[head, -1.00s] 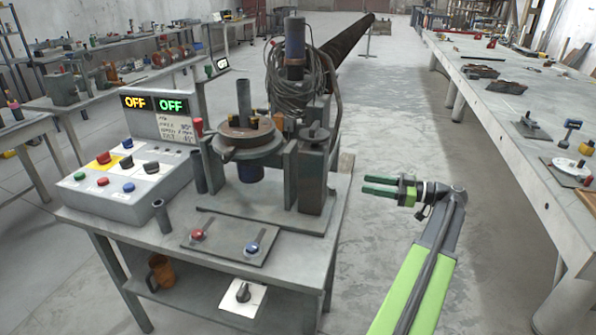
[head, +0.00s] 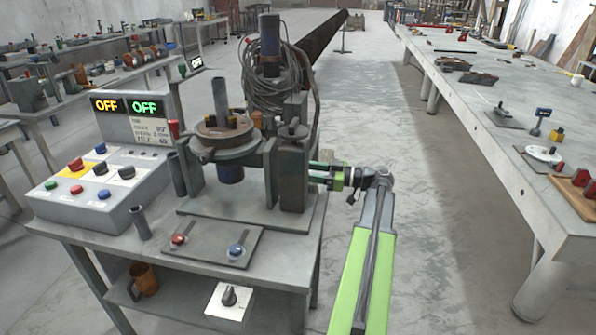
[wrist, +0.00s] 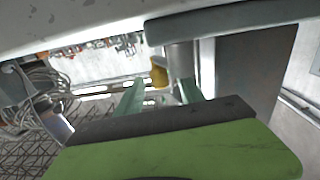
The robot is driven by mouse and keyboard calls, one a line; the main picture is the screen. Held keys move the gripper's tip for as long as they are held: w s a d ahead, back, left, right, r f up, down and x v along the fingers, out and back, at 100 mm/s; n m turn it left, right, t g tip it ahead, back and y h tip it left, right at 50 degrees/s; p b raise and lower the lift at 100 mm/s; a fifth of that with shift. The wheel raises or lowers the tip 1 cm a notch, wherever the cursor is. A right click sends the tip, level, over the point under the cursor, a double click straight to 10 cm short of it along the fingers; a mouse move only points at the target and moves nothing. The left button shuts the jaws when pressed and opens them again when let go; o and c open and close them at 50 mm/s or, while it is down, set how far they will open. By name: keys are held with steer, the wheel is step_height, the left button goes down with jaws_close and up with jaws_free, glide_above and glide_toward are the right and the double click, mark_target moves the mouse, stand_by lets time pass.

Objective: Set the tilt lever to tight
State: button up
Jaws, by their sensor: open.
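The positioner (head: 230,150) stands on the grey table, with a round ring-shaped top and a dark block-like post (head: 294,170) at its right. A small dark knob-like handle (head: 293,131) sits on this post; I cannot tell for sure whether it is the tilt lever. My gripper (head: 316,172) is at the post's right side, its fingertips partly hidden. In the wrist view my gripper (wrist: 160,88) is open, its green fingers apart. A dark grey bar (wrist: 235,18) on a grey cylinder (wrist: 180,58) lies just ahead of the fingers; contact cannot be told.
A control box (head: 100,190) with buttons and two OFF displays (head: 125,106) stands at the left. A plate with a red-knobbed and a blue-knobbed lever (head: 210,247) lies in front. Coiled cable (head: 275,85) hangs behind. Floor to the right is free up to the long table (head: 500,130).

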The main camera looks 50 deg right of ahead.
steer(key=shift+x, duration=0.9)
jaws_close()
steer(key=shift+s+f, duration=0.1)
stand_by(0.6)
steer(key=shift+a, duration=0.3)
steer(key=shift+d, duration=0.3)
